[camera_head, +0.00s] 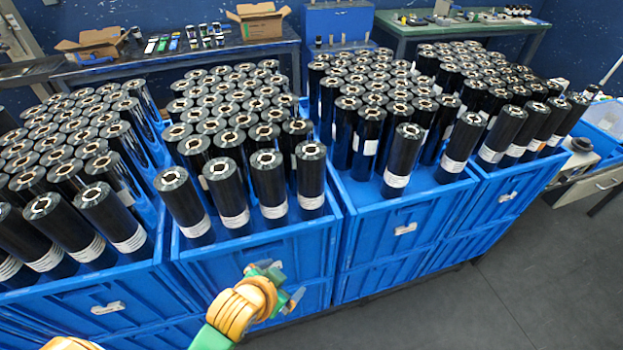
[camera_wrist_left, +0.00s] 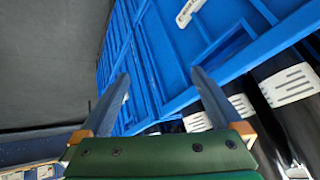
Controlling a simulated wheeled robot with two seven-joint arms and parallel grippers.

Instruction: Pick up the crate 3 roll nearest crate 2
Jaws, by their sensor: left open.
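Four open blue crates hold upright or slightly leaning black rolls with pale core ends and white labels. No crate numbers are legible. Third from the left is a crate (camera_head: 385,235); its front roll (camera_head: 402,160) stands apart, with another roll (camera_head: 366,143) and a roll (camera_head: 345,130) behind it toward the second crate (camera_head: 265,255). My left gripper (camera_head: 288,280) is low in front of the second crate, below its rim, open and empty. In the left wrist view its fingers (camera_wrist_left: 160,75) are spread before a blue crate wall (camera_wrist_left: 165,55), with labelled rolls (camera_wrist_left: 290,88) at right.
A leftmost crate (camera_head: 75,300) and a rightmost crate (camera_head: 505,195) flank these, nearly touching in a row. Tables with cardboard boxes (camera_head: 258,22) stand behind. Grey floor (camera_head: 520,290) is clear at the front right.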

